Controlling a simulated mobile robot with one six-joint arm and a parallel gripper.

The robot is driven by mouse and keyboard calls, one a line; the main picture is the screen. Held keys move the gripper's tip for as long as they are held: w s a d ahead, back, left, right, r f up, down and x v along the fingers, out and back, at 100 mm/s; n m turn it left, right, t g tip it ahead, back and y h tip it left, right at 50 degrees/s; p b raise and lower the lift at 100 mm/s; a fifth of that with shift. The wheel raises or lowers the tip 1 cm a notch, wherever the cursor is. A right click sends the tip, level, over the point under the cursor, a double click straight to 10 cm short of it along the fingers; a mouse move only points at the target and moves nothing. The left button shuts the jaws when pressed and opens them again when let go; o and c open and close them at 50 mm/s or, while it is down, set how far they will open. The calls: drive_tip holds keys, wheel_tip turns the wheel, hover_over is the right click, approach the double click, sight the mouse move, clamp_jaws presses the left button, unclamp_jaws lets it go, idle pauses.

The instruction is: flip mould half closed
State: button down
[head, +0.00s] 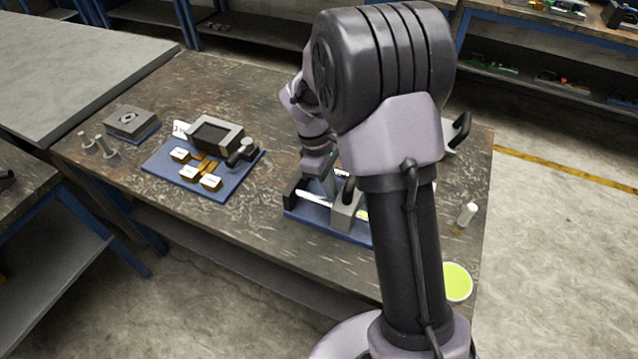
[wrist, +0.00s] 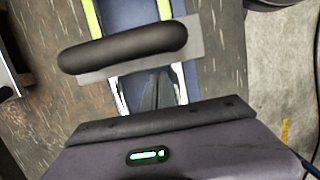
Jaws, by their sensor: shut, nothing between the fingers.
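A blue base (head: 300,213) on the bench carries a grey block (head: 346,216), a pale rail and black handles (head: 291,192). My arm hides its right part. In the wrist view a thick black handle (wrist: 122,47) lies across a grey plate (wrist: 195,38) over the blue base, with yellow-green and white strips alongside. I cannot tell for certain which part is the mould half. My gripper (wrist: 158,88) is shut and empty, pointing down at the base just beside the handle. Contact with the base cannot be told. In the head view the fingertips are hard to make out among the fixture parts.
Left on the bench, a blue board (head: 215,187) holds a dark open box (head: 214,133), several gold blocks and a black knob. A grey block (head: 131,122) and metal pegs stand farther left. A white cylinder (head: 467,214) and a yellow-green disc (head: 457,281) are at right.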

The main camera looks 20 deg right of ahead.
drive_tip(key=shift+s+d, duration=0.15)
drive_tip(key=shift+d, duration=0.05)
drive_tip(key=s+d+p, duration=0.1)
drive_tip(key=s+d, duration=0.5)
drive_tip(key=shift+s+d+p, duration=0.3)
drive_tip(key=shift+s+p, duration=0.05)
drive_tip(key=shift+p, duration=0.05)
